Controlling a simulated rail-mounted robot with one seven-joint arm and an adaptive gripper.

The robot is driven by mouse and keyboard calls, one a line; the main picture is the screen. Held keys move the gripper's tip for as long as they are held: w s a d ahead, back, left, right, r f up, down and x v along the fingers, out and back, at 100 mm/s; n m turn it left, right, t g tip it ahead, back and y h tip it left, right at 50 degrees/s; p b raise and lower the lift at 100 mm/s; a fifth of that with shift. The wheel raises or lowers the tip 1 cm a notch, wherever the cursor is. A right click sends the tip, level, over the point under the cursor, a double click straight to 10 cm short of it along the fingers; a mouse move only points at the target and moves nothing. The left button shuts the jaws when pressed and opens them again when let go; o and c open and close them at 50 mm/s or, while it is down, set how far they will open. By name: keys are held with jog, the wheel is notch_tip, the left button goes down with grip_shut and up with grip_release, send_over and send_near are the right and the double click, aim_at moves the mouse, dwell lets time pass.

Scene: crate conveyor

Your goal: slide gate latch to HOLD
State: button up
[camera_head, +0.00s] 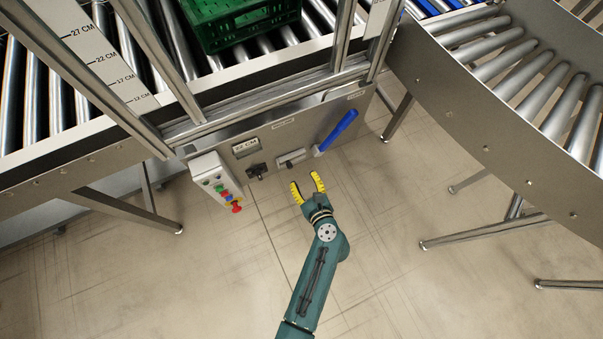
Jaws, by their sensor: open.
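A blue-handled lever (337,130) sits on the steel front panel of the gate frame and points up and to the right. It looks like the gate latch. A grey metal block (291,158) is at the left of its lower end. One small label (283,124) is up and left of the lever and another (355,97) is near its upper right end; both are too small to read. My gripper (306,185) has yellow fingertips spread apart. It is empty, below the grey block in the picture, and apart from the lever.
A control box (215,182) with coloured buttons hangs at the left, beside a black knob (257,170) and a height display (246,147). A green crate (240,22) is on the rollers behind the frame. A curved roller conveyor (520,75) is at right. The floor around my arm is clear.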

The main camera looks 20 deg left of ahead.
jog(key=b, duration=0.6)
send_near(291, 168)
jog(key=v, duration=0.7)
jog(key=b+x, duration=0.9)
jog(key=x, duration=0.6)
jog(key=shift+w+a+f, duration=0.2)
jog(key=shift+a, duration=0.15)
jog(key=shift+w+a, duration=0.3)
jog(key=shift+w, duration=0.15)
grip_shut()
